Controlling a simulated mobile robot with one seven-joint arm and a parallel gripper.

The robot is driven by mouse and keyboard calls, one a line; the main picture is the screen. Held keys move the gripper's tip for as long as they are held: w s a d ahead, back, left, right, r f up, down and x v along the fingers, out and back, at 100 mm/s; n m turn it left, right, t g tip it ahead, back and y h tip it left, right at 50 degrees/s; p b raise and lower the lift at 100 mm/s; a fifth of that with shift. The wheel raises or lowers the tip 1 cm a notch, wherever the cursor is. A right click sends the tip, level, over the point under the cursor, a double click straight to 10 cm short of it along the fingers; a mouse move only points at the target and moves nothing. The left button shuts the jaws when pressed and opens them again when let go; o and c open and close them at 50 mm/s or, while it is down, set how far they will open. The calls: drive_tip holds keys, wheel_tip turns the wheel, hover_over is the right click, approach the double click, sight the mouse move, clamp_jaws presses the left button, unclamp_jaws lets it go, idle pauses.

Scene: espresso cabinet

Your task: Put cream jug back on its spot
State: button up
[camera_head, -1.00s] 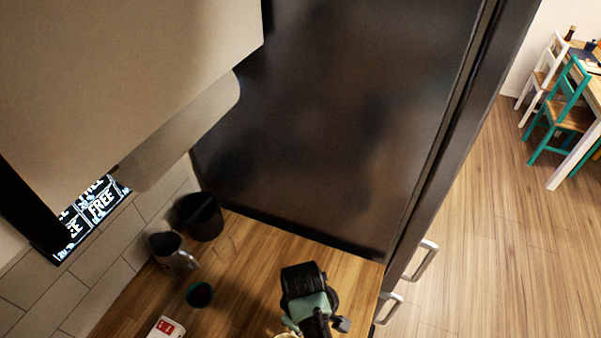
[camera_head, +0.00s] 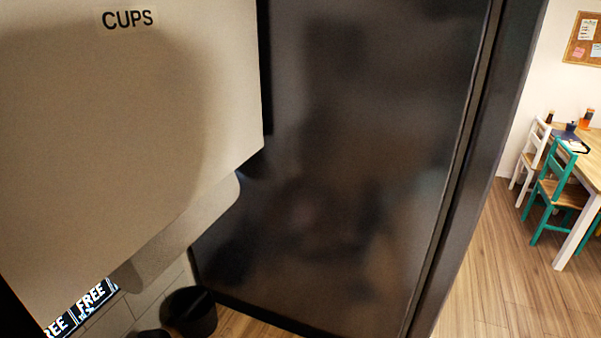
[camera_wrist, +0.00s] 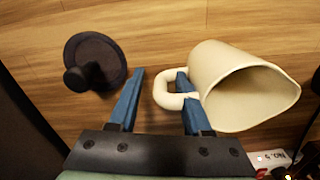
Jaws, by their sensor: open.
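The cream jug (camera_wrist: 235,82) shows in the wrist view, pale and with its wide mouth towards the camera. It appears right of centre, over a wooden surface. Its looped handle (camera_wrist: 165,92) points left, towards my gripper (camera_wrist: 160,76). My gripper is open, with two blue fingers. The right finger overlaps the handle loop, its tip showing in the loop's opening; the left finger is apart, left of the handle. I cannot tell whether the right finger touches the handle. Neither the jug nor my gripper shows in the head view.
A black round object with a knob (camera_wrist: 95,62) lies left of my gripper. A red-and-white item (camera_wrist: 272,160) is at lower right. In the head view, a black container (camera_head: 190,313) stands by a tall dark panel (camera_head: 350,160), under the CUPS cabinet (camera_head: 120,130).

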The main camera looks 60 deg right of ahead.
wheel_tip(320, 180, up, 12)
drive_tip(key=shift+r+b, duration=0.1)
drive_tip(key=shift+b, duration=0.45)
idle(0.4)
